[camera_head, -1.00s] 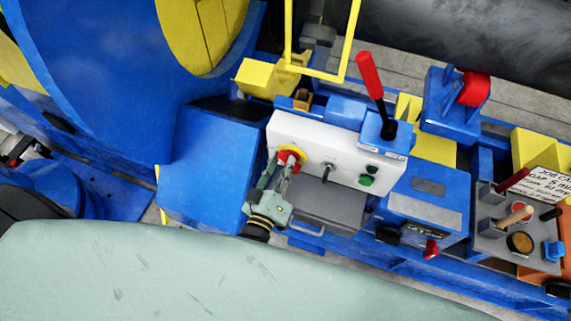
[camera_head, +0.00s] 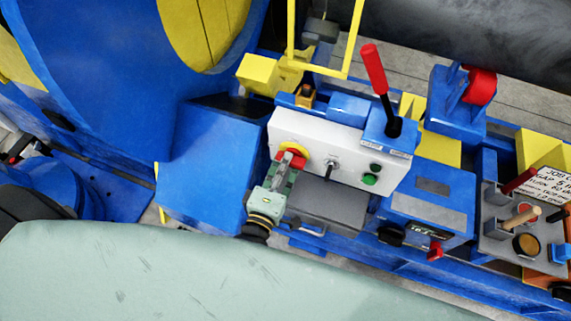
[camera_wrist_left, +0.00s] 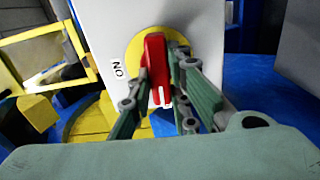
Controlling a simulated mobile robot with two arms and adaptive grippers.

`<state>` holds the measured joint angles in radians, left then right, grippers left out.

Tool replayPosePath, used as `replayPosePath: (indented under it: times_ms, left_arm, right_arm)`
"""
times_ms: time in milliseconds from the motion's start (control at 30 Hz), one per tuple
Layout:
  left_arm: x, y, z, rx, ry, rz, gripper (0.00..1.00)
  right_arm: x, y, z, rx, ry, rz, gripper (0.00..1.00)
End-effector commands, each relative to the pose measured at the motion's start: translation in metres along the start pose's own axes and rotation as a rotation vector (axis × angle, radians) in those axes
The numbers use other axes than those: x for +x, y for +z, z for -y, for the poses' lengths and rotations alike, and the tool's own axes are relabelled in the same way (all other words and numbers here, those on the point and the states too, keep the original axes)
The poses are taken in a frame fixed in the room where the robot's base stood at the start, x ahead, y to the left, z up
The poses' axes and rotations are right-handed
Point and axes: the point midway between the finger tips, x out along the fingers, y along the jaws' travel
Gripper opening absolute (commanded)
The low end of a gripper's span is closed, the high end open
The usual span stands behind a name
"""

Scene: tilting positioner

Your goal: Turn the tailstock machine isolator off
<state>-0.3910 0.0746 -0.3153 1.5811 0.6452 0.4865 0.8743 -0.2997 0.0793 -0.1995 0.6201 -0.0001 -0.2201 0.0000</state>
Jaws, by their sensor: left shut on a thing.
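The isolator is a red handle (camera_head: 297,152) on a yellow round plate (camera_head: 291,147), at the left end of a white control panel (camera_head: 333,145). In the left wrist view the red handle (camera_wrist_left: 155,65) stands upright in the picture before the yellow plate (camera_wrist_left: 134,53). An "ON" label (camera_wrist_left: 118,69), its letters turned, is left of the plate. My left gripper (camera_head: 287,170) reaches up to the handle from the front. In the left wrist view its green fingers (camera_wrist_left: 160,80) are on both sides of the handle, shut on it. My right gripper is not in view.
Right of the handle the panel bears a small switch (camera_head: 331,165) and green buttons (camera_head: 370,180). A red-knobbed lever (camera_head: 374,70) stands behind the panel's right end. A grey shelf (camera_head: 327,200) lies below. A yellow frame (camera_head: 320,72) rises behind.

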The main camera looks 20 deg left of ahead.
Motion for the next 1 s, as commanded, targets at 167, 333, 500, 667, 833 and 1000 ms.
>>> replayPosePath:
  times_ms: [167,333,500,667,833,1000]
  left_arm:
    - [-0.0006,0.0002,0.0017,-0.049,-0.002,0.001,0.00]
    - [-0.0006,0.0002,0.0015,-0.070,-0.002,0.000,0.00]
    - [-0.0006,0.0003,0.0014,-0.074,-0.003,0.000,0.00]
    - [-0.0006,0.0003,0.0014,-0.074,-0.003,0.000,0.00]
    - [-0.0005,0.0003,0.0013,-0.073,-0.002,0.000,0.28]
    - [-0.0003,0.0002,0.0010,-0.071,-0.001,0.000,0.36]
  right_arm:
    - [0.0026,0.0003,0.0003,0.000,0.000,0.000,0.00]
    - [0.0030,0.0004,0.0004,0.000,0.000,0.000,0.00]
    - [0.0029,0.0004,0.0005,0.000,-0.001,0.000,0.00]
    - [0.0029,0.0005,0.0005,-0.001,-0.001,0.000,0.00]
    - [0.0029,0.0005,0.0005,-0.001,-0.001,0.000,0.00]
    - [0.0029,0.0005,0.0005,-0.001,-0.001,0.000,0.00]
